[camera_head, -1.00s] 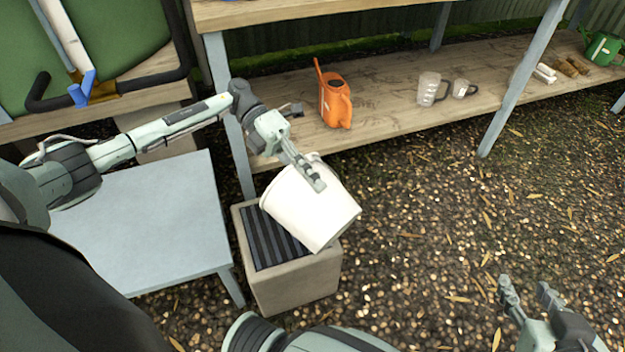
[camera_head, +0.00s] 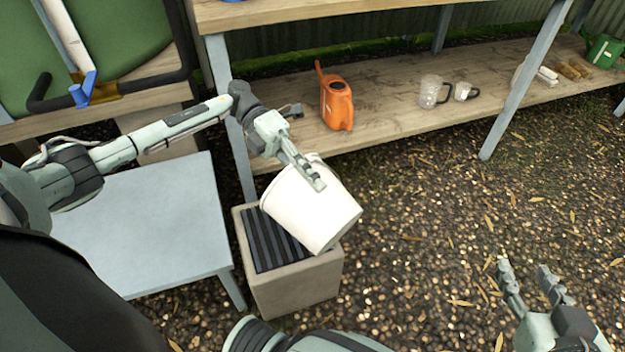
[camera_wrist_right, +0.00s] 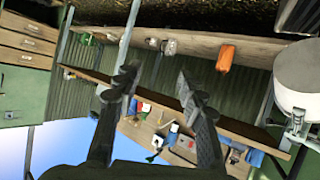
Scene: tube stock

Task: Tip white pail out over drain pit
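The white pail (camera_head: 308,208) is held tilted above the drain pit (camera_head: 290,287), a pale stone box with a dark slatted grate (camera_head: 268,240). My left gripper (camera_head: 312,178) is shut on the pail, with its fingers lying along the upper part of it. The pail hides the right part of the grate. I cannot see into the pail or any flow from it. The pail (camera_wrist_right: 298,68) also shows at the right of the right wrist view. My right gripper (camera_head: 525,278) is open and empty over the gravel, at the lower right of the head view.
A grey-blue table (camera_head: 150,225) stands left of the pit. Behind is a wooden shelf (camera_head: 385,115) with an orange watering can (camera_head: 337,104), two clear jugs (camera_head: 430,92) (camera_head: 464,91) and a green can (camera_head: 603,50). Gravel to the right of the pit is clear.

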